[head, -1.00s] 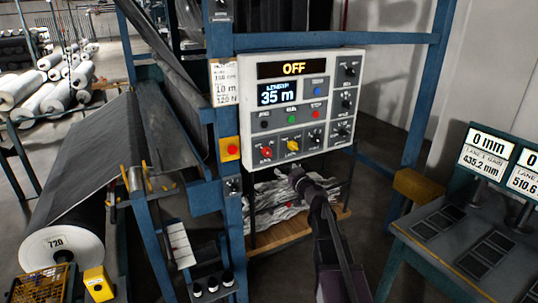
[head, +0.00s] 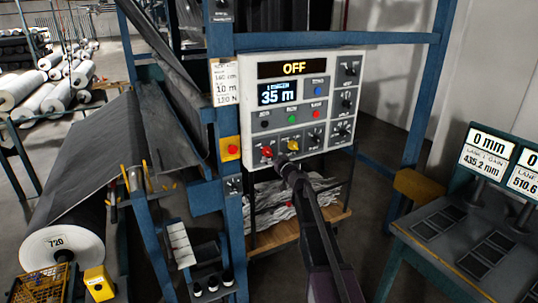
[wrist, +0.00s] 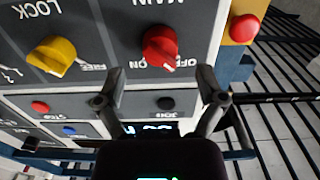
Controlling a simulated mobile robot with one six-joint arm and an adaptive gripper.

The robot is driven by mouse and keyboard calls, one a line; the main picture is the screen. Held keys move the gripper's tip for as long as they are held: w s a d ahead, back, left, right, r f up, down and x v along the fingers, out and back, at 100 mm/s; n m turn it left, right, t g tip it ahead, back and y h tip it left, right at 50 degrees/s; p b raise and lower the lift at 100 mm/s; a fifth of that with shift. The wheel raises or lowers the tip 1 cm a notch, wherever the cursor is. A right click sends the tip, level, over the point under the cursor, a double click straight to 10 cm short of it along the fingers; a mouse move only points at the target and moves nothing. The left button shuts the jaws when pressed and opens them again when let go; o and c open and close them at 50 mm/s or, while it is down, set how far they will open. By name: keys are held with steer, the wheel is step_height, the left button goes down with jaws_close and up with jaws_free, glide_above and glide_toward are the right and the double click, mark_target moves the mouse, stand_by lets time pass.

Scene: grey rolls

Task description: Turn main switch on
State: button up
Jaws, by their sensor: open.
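The white control panel (head: 330,160) stands on the blue frame; its top display (head: 294,68) reads OFF. The main switch is a red rotary knob (head: 267,153) at the panel's lower left. In the wrist view, which is upside down, the red knob (wrist: 160,46) sits under the word MAIN, with ON and OFF marks beside it. My gripper (head: 284,163) is close to the panel's lower edge, just right of and below the knob in the head view. In the wrist view my gripper (wrist: 161,72) is open and empty, its fingertips apart from the knob.
A yellow LOCK knob (head: 293,146) is right beside the red knob. A red button on a yellow box (head: 230,148) is on the post to the left. Small buttons and black knobs fill the rest of the panel. A wooden shelf (head: 262,236) is below.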

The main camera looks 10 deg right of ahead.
mark_target(270, 154)
steer(key=shift+x, duration=1.8)
steer(key=c, duration=1.2)
